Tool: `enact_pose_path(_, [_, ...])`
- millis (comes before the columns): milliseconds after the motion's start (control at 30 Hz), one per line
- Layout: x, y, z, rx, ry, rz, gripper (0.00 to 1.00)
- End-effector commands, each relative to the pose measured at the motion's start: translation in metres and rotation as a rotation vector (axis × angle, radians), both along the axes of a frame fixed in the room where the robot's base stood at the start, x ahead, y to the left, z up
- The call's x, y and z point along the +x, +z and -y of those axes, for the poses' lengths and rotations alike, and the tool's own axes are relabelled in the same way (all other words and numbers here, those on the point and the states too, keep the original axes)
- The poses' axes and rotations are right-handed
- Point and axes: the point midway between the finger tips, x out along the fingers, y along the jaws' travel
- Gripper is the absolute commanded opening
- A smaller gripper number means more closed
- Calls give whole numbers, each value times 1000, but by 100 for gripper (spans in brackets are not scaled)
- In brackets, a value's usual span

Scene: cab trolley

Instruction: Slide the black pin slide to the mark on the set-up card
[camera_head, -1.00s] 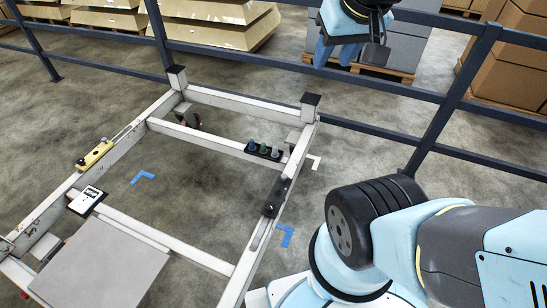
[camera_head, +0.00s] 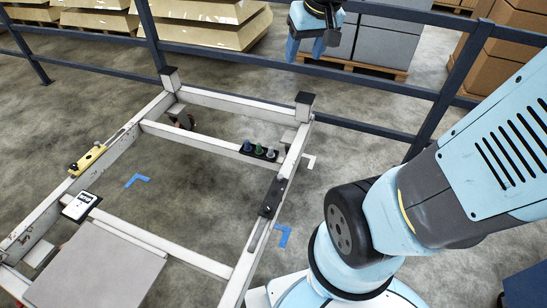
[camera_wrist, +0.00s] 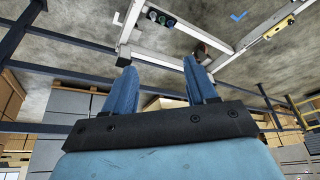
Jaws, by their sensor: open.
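The black pin slide (camera_head: 272,197) sits on the right rail of the white trolley frame, over a slot in that rail. A yellow slide (camera_head: 88,158) sits on the left rail. The set-up card (camera_head: 79,205), white with dark print too small to read, lies on the left side near the grey plate. My gripper (camera_head: 305,52) is open and empty, high beyond the far end of the trolley near the fence, well away from the black slide. In the wrist view its blue fingers (camera_wrist: 160,90) stand apart with nothing between them.
Blue, green and grey knobs (camera_head: 259,149) stand on a black strip on the cross beam. Black-capped posts (camera_head: 305,105) rise at the far corners. A dark blue fence (camera_head: 375,127) runs behind, with pallets of boxes beyond. A grey plate (camera_head: 95,265) covers the near left.

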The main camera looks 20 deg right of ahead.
Motion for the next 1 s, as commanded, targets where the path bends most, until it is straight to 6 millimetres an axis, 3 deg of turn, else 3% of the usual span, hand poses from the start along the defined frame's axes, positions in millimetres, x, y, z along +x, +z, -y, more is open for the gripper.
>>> enact_pose_path(100, [28, -21, -2, 6, 12, -33, 57])
enact_pose_path(467, [103, -98, -6, 13, 40, -111, 57])
enact_pose_path(800, [156, -194, -6, 8, 59, -184, 57])
enact_pose_path(1000, [176, -259, -6, -2, 68, -228, 57])
